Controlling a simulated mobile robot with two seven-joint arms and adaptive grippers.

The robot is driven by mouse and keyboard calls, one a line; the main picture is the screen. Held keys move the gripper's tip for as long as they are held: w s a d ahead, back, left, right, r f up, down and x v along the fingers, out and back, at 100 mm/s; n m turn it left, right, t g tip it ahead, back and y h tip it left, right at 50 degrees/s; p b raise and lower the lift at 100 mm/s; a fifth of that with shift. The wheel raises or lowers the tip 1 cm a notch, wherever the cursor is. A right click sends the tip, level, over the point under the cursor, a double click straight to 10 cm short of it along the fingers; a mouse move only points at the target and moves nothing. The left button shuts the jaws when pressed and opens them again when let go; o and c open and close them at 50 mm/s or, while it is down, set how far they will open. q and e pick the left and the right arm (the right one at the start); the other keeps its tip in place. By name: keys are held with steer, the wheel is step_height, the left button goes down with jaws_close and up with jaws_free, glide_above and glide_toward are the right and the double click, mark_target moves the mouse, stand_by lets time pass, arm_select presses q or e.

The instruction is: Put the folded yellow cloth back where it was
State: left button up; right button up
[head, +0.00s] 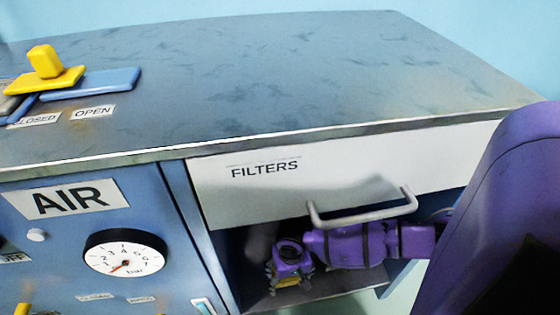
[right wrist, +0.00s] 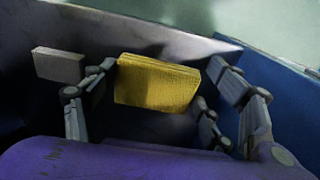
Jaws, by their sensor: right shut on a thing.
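The folded yellow cloth (right wrist: 157,82) shows in the right wrist view as a small thick block between the fingers of my right gripper. My right gripper (head: 289,284) is shut on it. In the head view, this gripper reaches in from the right, beneath the drawer front marked FILTERS (head: 340,172), into the open space under it. Little of the cloth can be made out there. My left gripper is not in view.
The drawer's bar handle (head: 362,209) sticks out just above my right wrist. The bench top (head: 300,75) is mostly clear, with a yellow-handled valve (head: 45,72) at its left. The AIR panel (head: 65,199) with a gauge (head: 124,254) is to the left.

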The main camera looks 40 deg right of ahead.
steer(key=w+f+b, duration=0.1)
steer(key=w+d+f+b, duration=0.1)
steer(key=f, duration=0.1)
steer(key=w+f+b, duration=0.1)
steer(key=w+f, duration=0.1)
steer(key=shift+d, duration=0.3)
steer(key=shift+w+d+f, duration=0.1)
steer(key=shift+w+f, duration=0.1)
steer(key=shift+w, duration=0.05)
steer(key=shift+w+d+f+b, duration=0.15)
steer(key=shift+w+f+b, duration=0.15)
steer(key=shift+w+b, duration=0.05)
steer(key=f, duration=0.1)
steer(key=f+b, duration=0.2)
steer(key=shift+w+d+f, duration=0.1)
steer(key=shift+w+f, duration=0.15)
steer(key=shift+f, duration=0.05)
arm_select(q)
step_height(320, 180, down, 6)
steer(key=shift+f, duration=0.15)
arm_select(e)
steer(key=o, duration=1)
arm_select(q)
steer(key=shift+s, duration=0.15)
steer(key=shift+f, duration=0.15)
arm_select(e)
steer(key=shift+r, duration=0.1)
